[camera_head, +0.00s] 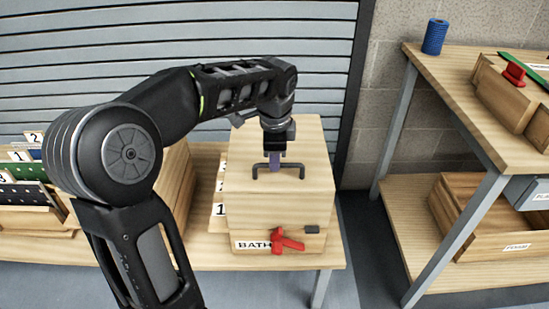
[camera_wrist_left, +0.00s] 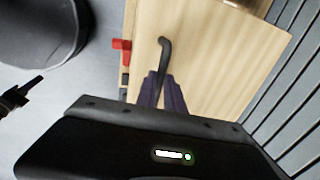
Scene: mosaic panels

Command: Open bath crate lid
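The bath crate (camera_head: 290,215) is a pale wooden box on the table, with a "BATH" label (camera_head: 253,245) on its front. Its lid (camera_head: 235,177) lies flat on top and carries a dark bar handle (camera_head: 257,170). A red latch (camera_head: 287,241) is on the front, with a small dark piece (camera_head: 311,229) at its upper right. My left gripper (camera_head: 286,170) points down at the handle. In the left wrist view its purple fingers (camera_wrist_left: 163,88) are close together on either side of the handle (camera_wrist_left: 166,52), apparently gripping it.
Wooden racks with numbered cards (camera_head: 32,140) stand left of the crate, partly behind my arm. A shelf unit (camera_head: 455,85) at the right holds a blue cylinder (camera_head: 434,37) and wooden boxes. A slatted shutter (camera_head: 180,35) stands behind the table.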

